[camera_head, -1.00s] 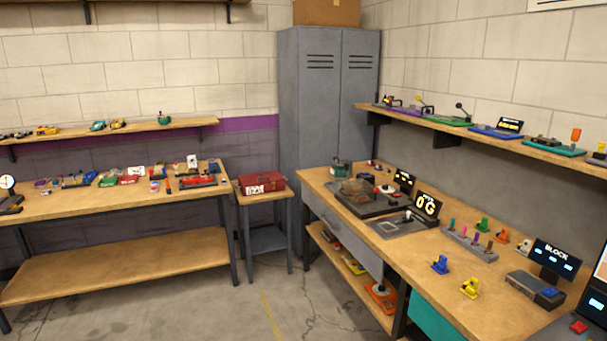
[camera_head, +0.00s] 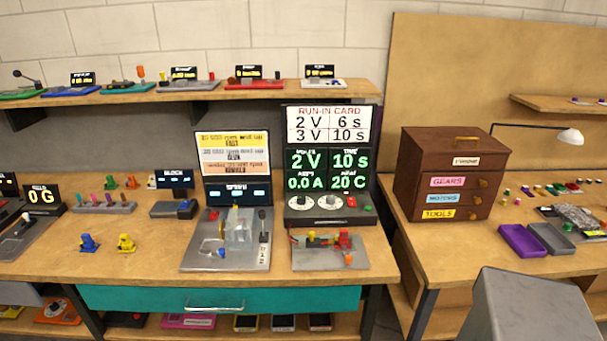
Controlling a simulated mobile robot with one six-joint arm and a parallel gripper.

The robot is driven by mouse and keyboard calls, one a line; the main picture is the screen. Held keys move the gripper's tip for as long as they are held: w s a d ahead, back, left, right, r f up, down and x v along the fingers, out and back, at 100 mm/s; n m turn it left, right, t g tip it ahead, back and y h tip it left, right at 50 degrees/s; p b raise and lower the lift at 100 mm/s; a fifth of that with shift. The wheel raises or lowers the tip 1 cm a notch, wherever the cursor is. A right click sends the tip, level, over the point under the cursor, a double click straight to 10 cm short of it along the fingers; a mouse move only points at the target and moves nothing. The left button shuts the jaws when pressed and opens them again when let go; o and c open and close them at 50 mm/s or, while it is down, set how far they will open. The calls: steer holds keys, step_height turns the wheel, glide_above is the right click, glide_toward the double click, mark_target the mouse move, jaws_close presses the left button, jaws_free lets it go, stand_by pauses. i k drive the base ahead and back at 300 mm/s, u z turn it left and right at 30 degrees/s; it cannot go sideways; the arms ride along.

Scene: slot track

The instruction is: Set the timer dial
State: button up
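The black run-in unit (camera_head: 287,187) stands at the back of the workbench, with a green-lit screen (camera_head: 328,168) reading 2 V, 10 s, 0.0 A and 20 C. Below the screen are two white dials, a left one (camera_head: 301,205) and a right one (camera_head: 331,203); the right one sits under the 10 s column. Their labels and pointer positions are too small to read. A red button and a green button (camera_head: 367,208) are beside them. The run-in card (camera_head: 328,124) above reads 2 V 6 s and 3 V 10 s. My gripper is not in view.
A grey metal fixture (camera_head: 331,263) with red parts lies in front of the unit. Left of it stands a test rig (camera_head: 200,256) with a clear cover. A brown drawer chest (camera_head: 416,170) is to the right. A grey block, perhaps mine, fills the lower right.

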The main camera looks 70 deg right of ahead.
mark_target(330, 199)
steer(key=u, duration=0.65)
steer(key=k, duration=0.15)
steer(key=z, duration=3.15)
steer(key=k, duration=0.55)
steer(key=u, duration=0.1)
steer(key=i, duration=0.3)
